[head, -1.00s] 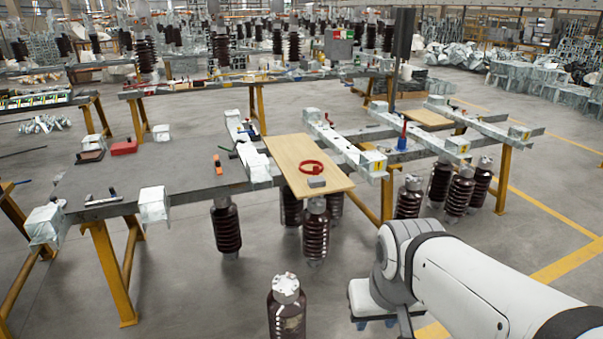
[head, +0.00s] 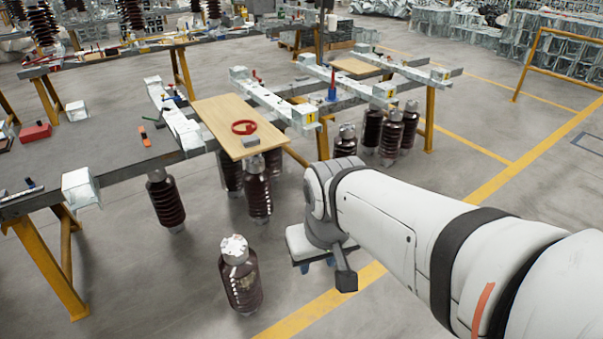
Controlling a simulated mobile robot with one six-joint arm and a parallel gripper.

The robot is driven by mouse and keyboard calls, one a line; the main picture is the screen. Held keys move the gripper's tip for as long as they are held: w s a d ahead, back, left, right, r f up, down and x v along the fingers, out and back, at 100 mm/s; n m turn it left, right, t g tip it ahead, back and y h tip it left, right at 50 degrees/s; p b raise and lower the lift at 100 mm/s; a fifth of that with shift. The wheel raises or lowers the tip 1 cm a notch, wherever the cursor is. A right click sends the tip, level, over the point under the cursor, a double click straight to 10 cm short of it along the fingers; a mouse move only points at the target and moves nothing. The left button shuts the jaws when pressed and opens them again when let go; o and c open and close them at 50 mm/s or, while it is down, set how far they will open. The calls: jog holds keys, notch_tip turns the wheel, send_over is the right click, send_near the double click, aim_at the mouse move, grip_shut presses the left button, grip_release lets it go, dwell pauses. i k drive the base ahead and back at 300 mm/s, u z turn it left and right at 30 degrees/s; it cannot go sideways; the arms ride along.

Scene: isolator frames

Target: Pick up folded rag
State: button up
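A small grey folded-looking item (head: 250,141) lies near the front end of a wooden board (head: 217,113), beside a red ring (head: 244,127). It may be the folded rag, but it is too small to be sure. My gripper (head: 318,265) hangs to the right of the board and nearer to me, over the floor and apart from the table. Its two small blue tips show below the pale hand with a gap between them. I see nothing held there.
The long grey table (head: 110,153) carries metal beams, a red box (head: 35,133) and an orange tool (head: 143,136). A brown insulator (head: 240,279) stands on the floor in front. More insulators stand beneath the beams. The floor to the right is open.

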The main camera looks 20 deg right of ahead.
aim_at(250, 141)
jog(key=u, duration=0.05)
jog(key=k, duration=1.1)
jog(key=z, duration=0.7)
jog(key=i, duration=1.7)
jog(key=u, duration=0.2)
jog(key=i, duration=1.2)
jog(key=u, duration=1.1)
jog(key=i, duration=0.3)
jog(key=u, duration=0.15)
jog(key=k, duration=0.75)
jog(key=u, duration=0.2)
